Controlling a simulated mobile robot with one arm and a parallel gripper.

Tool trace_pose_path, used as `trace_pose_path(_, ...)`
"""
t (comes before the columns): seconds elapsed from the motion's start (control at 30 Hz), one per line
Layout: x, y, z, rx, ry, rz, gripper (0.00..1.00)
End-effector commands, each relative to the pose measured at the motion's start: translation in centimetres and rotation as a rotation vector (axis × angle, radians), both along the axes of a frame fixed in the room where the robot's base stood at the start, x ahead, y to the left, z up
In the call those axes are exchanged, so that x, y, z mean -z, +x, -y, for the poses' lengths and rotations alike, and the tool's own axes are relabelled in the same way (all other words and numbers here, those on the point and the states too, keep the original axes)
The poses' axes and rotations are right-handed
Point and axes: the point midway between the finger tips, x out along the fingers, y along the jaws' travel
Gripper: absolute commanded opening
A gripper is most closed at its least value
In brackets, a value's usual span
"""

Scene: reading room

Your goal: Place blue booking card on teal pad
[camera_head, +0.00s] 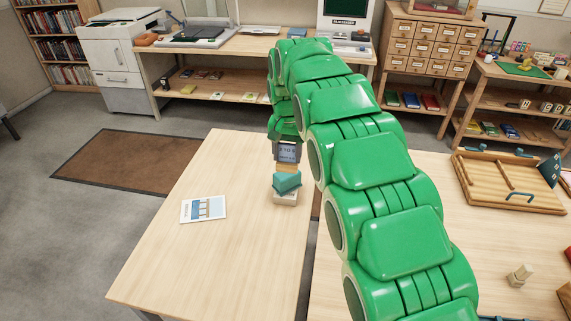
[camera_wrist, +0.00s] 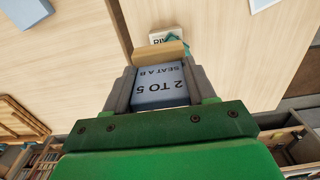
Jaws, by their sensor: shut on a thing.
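The blue booking card (camera_wrist: 160,90) is between the two grey fingers of my gripper (camera_wrist: 160,80) in the wrist view, with "2 TO 5" and "SEAT A B" printed on it. A tan strip (camera_wrist: 160,52) lies across its far end. In the head view the card (camera_head: 288,153) hangs at my gripper (camera_head: 287,148), near the table's right edge. A teal piece (camera_head: 287,182), perhaps the teal pad, shows just below it, above a pale block (camera_head: 285,198). In the wrist view the teal piece (camera_wrist: 179,43) is mostly hidden; whether anything touches it is unclear.
A picture card (camera_head: 203,208) lies on the left of the near table (camera_head: 225,265), which is otherwise largely clear. A narrow gap separates it from the right table, which holds a wooden tray (camera_head: 508,182) and a small wooden piece (camera_head: 520,275). My green arm hides the middle.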

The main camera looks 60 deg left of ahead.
Motion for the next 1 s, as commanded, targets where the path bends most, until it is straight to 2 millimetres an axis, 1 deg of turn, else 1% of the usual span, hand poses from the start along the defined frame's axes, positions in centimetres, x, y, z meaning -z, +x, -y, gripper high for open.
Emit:
trace_pose_path(0.2,2.2,0.6,-1.4,-0.001,-0.003,-0.001,0.22)
trace_pose_path(0.4,3.0,1.0,-2.4,-0.002,0.002,0.001,0.22)
trace_pose_path(0.77,3.7,1.2,-2.7,-0.001,-0.001,0.0,0.22)
trace_pose_path(0.87,4.0,1.3,-2.9,-0.001,-0.002,-0.001,0.22)
trace_pose_path(1.0,5.0,1.3,-2.8,-0.001,-0.004,-0.001,0.22)
